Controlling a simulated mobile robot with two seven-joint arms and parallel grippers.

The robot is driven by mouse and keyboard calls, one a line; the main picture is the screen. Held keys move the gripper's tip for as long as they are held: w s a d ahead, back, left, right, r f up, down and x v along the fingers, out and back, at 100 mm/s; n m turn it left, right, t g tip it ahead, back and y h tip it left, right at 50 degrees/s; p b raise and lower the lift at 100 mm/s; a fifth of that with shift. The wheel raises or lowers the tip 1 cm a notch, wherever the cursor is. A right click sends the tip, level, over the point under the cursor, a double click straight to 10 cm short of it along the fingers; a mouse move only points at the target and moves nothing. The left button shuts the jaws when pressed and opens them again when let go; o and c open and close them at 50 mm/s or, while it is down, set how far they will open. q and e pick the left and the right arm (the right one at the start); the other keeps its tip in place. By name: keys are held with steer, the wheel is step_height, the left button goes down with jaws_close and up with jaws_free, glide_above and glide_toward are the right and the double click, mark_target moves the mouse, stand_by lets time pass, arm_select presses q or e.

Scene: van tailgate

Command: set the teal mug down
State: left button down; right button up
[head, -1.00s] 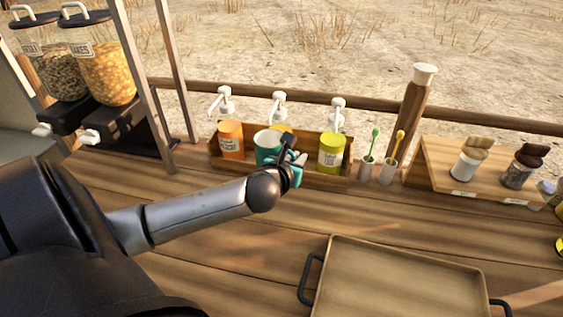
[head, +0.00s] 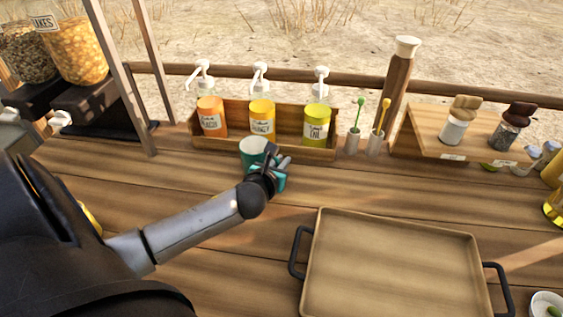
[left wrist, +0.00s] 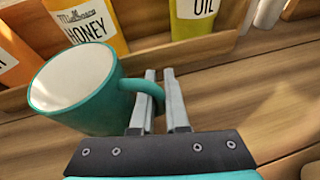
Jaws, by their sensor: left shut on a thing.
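The teal mug (head: 250,150) with a white inside is in front of the wooden bottle rack, left of the middle in the head view. My left gripper (head: 279,166) is shut on its handle, at the mug's right side. In the left wrist view the mug (left wrist: 85,92) is at the left, its handle between the two fingers of my left gripper (left wrist: 158,100). The mug looks slightly tilted there. I cannot tell whether its base touches the counter. My right gripper is not in view.
The rack (head: 176,149) holds orange, honey and oil pump bottles right behind the mug. A tray (head: 395,265) with dark handles lies at the front right. Two small cups with spoons (head: 352,141) stand right of the rack. Bare counter (head: 340,185) lies between rack and tray.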

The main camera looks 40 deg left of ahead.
arm_select(q)
steer(key=shift+f, duration=0.15)
steer(key=c, duration=0.9)
jaws_free()
steer(key=shift+r, duration=0.2)
steer(key=shift+s+d, duration=0.1)
steer(key=shift+s, duration=0.15)
steer(key=p+v, duration=0.3)
steer(key=v, duration=0.8)
steer(key=shift+s+r, duration=0.15)
steer(key=shift+s, duration=0.1)
